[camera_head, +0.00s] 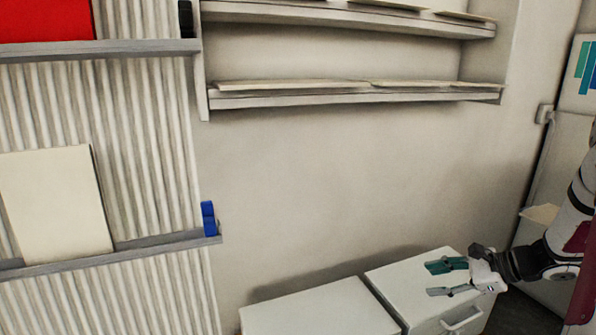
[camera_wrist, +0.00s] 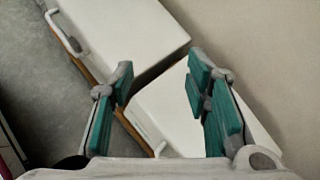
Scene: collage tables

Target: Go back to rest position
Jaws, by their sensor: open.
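My gripper (camera_head: 432,279) is at the lower right in the head view, with its teal fingers spread apart and nothing between them. It points left, in front of or over the right white cabinet (camera_head: 395,275); the exact gap cannot be told. In the wrist view my gripper (camera_wrist: 160,85) also shows open and empty, with the tops of two white cabinets beyond the fingers. My arm comes in from the right edge of the head view.
A second white cabinet (camera_head: 322,312) stands left of the first. Wall shelves (camera_head: 355,97) hang above. A ribbed panel at left has ledges (camera_head: 150,246) with a cream board (camera_head: 55,205) and a blue object (camera_head: 208,218). The wall between is bare.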

